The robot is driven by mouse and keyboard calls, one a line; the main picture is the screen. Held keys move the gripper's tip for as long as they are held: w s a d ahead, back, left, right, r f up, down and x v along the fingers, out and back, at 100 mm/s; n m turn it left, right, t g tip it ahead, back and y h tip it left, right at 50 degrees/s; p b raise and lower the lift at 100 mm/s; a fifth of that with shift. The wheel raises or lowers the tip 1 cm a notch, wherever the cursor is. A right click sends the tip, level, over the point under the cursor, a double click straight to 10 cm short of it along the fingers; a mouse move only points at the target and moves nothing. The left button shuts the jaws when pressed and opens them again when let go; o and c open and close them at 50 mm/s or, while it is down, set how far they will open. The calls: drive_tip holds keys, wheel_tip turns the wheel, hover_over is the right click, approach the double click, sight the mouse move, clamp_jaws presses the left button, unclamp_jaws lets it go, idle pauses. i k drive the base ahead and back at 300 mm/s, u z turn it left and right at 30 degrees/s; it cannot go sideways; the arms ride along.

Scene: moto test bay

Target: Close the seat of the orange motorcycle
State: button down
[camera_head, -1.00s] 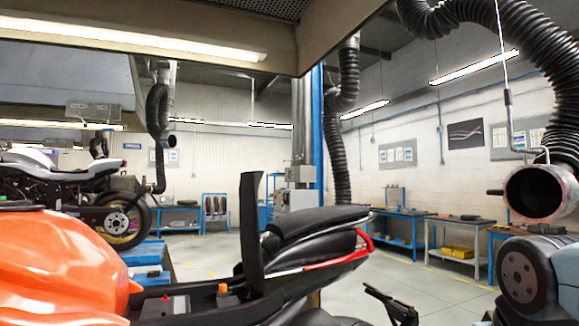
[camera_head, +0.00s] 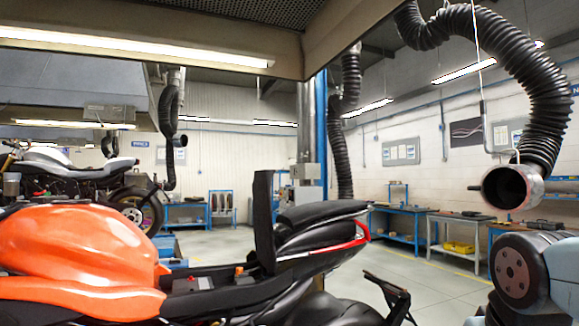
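The orange motorcycle (camera_head: 85,245) fills the lower left, its tank to the left and its tail to the right. Its black seat (camera_head: 264,222) stands up almost vertically, seen nearly edge-on, just in front of the rear seat pad (camera_head: 322,212). The open compartment (camera_head: 205,281) below and left of the seat shows a dark box and a small orange part. A blue-grey and black piece of my arm (camera_head: 530,272) shows at the lower right. My gripper is not in view.
A black exhaust hose with a metal nozzle (camera_head: 512,187) hangs at the right, above my arm. Blue workbenches (camera_head: 456,230) line the right wall. A white motorcycle (camera_head: 85,180) stands at the back left. The floor behind the tail is open.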

sight(263, 221)
drive_tip(key=u, duration=0.1)
drive_tip(key=i, duration=0.9)
drive_tip(key=z, duration=0.1)
